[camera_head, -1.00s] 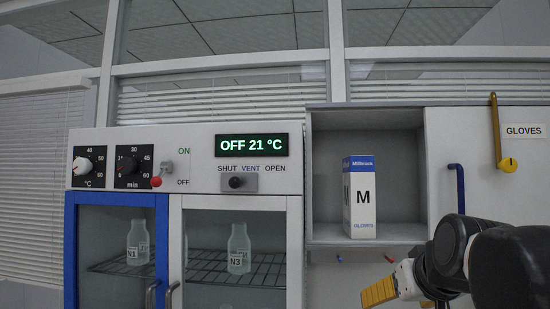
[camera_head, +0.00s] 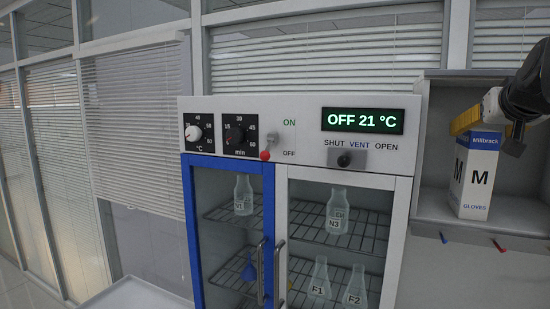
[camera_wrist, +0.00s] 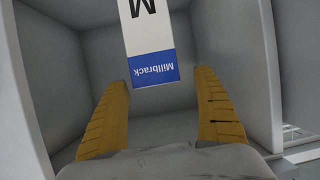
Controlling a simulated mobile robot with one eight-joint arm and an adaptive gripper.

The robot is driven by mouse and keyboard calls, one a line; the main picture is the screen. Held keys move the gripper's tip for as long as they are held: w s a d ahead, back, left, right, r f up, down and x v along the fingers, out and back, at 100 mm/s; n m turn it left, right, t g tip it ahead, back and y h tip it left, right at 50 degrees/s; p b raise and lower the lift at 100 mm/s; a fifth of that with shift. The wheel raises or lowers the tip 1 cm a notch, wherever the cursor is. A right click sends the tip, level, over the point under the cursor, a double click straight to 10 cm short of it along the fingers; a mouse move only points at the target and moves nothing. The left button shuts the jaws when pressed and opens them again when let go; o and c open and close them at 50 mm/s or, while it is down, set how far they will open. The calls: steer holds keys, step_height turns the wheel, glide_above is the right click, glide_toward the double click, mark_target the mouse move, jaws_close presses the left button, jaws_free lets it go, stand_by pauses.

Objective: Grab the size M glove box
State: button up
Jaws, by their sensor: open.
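The size M glove box (camera_head: 472,178) is white with a blue top band reading Millbrack and a black M. It stands upright in an open grey cubby (camera_head: 430,205) at the right of the head view. My gripper (camera_head: 468,121) is at the box's upper end, with one yellow finger showing and the rest partly hidden by my arm. In the wrist view my gripper (camera_wrist: 160,84) is open, its two yellow fingers spread wide. The box (camera_wrist: 150,45) appears upside down there, its blue end between the fingertips with gaps on both sides.
The cubby's walls (camera_wrist: 58,70) stand close around my fingers. An incubator (camera_head: 300,110) with its display reading OFF 21 °C and flasks (camera_head: 338,210) behind glass doors adjoins the cubby on the left. Small coloured hooks (camera_head: 498,245) hang under the cubby.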

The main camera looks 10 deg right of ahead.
steer(key=x, duration=0.5)
steer(key=shift+s+d+r+p, duration=0.1)
steer(key=shift+d+r+p, duration=0.1)
steer(key=shift+p, duration=0.2)
steer(key=shift+s+a, duration=0.15)
steer(key=shift+s+r, duration=0.1)
steer(key=shift+c, duration=0.9)
steer(key=c, duration=1.3)
steer(key=shift+c, duration=0.2)
